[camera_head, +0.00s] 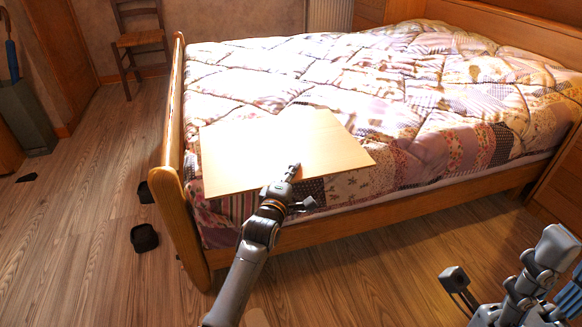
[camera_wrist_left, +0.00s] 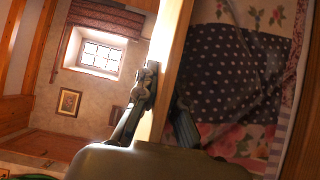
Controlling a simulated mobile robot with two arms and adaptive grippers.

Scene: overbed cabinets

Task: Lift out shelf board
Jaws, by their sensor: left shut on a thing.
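The shelf board (camera_head: 262,148) is a flat, pale wooden panel over the near end of the bed's quilt in the head view. My left gripper (camera_head: 292,173) is shut on its near edge. In the left wrist view, the board (camera_wrist_left: 173,55) shows edge-on between the two fingers of the left gripper (camera_wrist_left: 160,108). I cannot tell whether the board's far side touches the quilt. My right gripper (camera_head: 457,283) is at the lower right of the head view, well away from the board; its jaw opening is unclear.
A bed (camera_head: 440,85) with a patchwork quilt fills the middle, with a wooden end post (camera_head: 172,190) left of the board. A chair (camera_head: 140,42) stands at the back left. Dark shoes (camera_head: 145,238) lie on the floor by the bed. The floor in front is clear.

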